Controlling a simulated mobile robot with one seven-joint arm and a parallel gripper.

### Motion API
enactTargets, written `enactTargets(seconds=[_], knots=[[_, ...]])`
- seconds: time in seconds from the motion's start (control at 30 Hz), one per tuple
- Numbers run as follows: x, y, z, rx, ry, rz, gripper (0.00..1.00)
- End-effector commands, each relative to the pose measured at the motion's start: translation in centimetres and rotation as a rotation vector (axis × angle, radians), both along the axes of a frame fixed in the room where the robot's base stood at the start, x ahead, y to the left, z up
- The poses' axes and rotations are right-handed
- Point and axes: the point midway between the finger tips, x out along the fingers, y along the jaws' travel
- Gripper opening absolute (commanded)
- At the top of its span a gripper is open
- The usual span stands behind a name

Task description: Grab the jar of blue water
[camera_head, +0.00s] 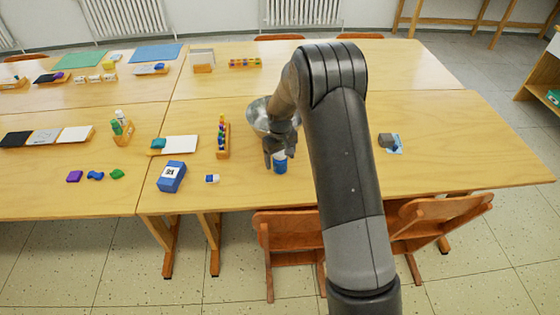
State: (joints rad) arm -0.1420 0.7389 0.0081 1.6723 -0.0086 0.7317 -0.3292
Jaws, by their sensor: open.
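The jar of blue water (280,167) stands on the wooden table, left of my arm and near the table's front edge. Its lower part looks strong blue; its upper part is partly hidden by my gripper. My gripper (275,160) points down over the jar, with its dark fingers at the jar's upper part. The gripper is open. I cannot tell from this view whether the fingers are on both sides of the jar or touching it.
A metal bowl (259,115) sits just behind my gripper. A wooden rack of small bottles (222,140), a blue box (171,176) and a small blue-and-white item (212,178) lie to the left. A grey object (386,141) lies right of my arm. Wooden chairs (285,228) stand at the front edge.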

Motion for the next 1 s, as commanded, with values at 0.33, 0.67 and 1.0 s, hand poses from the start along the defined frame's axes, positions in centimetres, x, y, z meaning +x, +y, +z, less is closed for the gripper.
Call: enactTargets(seconds=[0.33, 0.67, 1.0], knots=[[0.02, 0.02, -0.54, 0.000, -0.001, 0.000, 0.71], [0.01, 0.03, -0.51, 0.000, -0.001, 0.000, 0.44], [0.04, 0.03, -0.46, 0.001, -0.002, 0.000, 0.20]])
